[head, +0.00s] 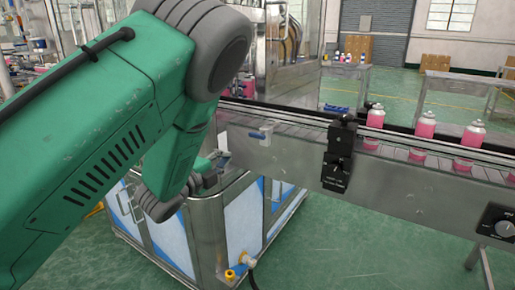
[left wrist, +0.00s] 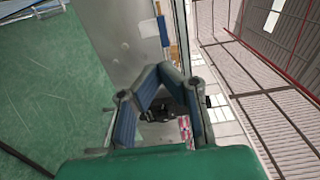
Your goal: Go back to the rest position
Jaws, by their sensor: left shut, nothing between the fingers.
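My left arm crosses the left half of the head view. My left gripper (head: 212,170) is small and partly hidden behind its own arm, in front of the metal machine's side and below the conveyor level. In the left wrist view my left gripper (left wrist: 158,70) has its fingertips brought together with nothing between them. It holds no can. My right gripper is in neither view.
Several pink spray cans (head: 425,125) stand upright on the conveyor (head: 400,172) at right. A black device (head: 340,152) is mounted on its side. A metal cabinet (head: 205,235) with blue-white panels stands below. Green floor (head: 370,250) is open at lower right.

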